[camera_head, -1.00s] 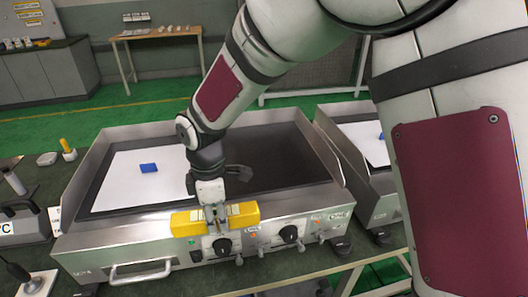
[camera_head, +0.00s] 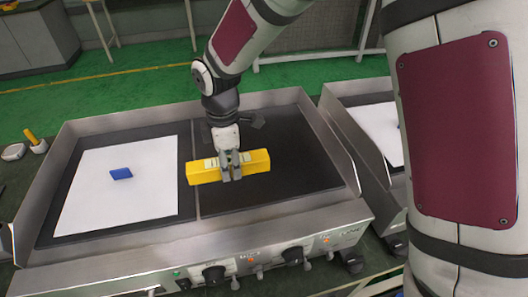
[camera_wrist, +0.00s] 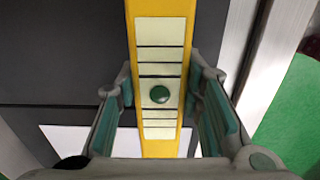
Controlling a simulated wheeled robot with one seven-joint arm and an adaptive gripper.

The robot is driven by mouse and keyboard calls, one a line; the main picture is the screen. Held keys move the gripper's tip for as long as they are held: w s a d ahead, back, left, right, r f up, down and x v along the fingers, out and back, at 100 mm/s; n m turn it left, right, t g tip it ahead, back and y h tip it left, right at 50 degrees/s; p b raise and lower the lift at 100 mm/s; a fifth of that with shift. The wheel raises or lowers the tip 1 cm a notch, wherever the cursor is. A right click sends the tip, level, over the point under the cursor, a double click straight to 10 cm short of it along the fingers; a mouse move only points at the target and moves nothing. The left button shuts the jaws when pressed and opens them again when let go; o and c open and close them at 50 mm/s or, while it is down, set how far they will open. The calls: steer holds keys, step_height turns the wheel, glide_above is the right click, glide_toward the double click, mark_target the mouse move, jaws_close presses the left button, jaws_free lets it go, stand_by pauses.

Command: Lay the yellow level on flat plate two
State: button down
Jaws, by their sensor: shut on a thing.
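My gripper (camera_head: 231,172) is shut on the yellow level (camera_head: 256,162) at its middle. The level lies roughly crosswise in the head view, in front of the near griddle's surface, mostly over the dark right plate (camera_head: 290,165), with its left end reaching across the divide. It seems held above the plate; the exact gap cannot be told. In the wrist view the level (camera_wrist: 160,40) runs between both fingers, showing pale strips and a round green spot. The left plate (camera_head: 62,190) is mostly covered by a white sheet. No plate number can be read.
A blue block (camera_head: 121,174) lies on the white sheet (camera_head: 110,205). Metal walls (camera_head: 335,145) edge the griddle, and knobs (camera_head: 213,274) line its front. A second griddle (camera_head: 352,135) stands close on the right. The dark plate's right part is bare.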

mark_target(265, 155)
steer(key=w+d, duration=0.2)
steer(key=d, duration=0.1)
steer(key=w+d, duration=0.2)
steer(key=d, duration=0.1)
steer(key=w+d+f, duration=0.1)
steer(key=w+d, duration=0.1)
steer(key=shift+w+d, duration=0.4)
steer(key=shift+f, duration=1.8)
steer(key=c, duration=1.1)
jaws_free()
steer(key=shift+f, duration=0.15)
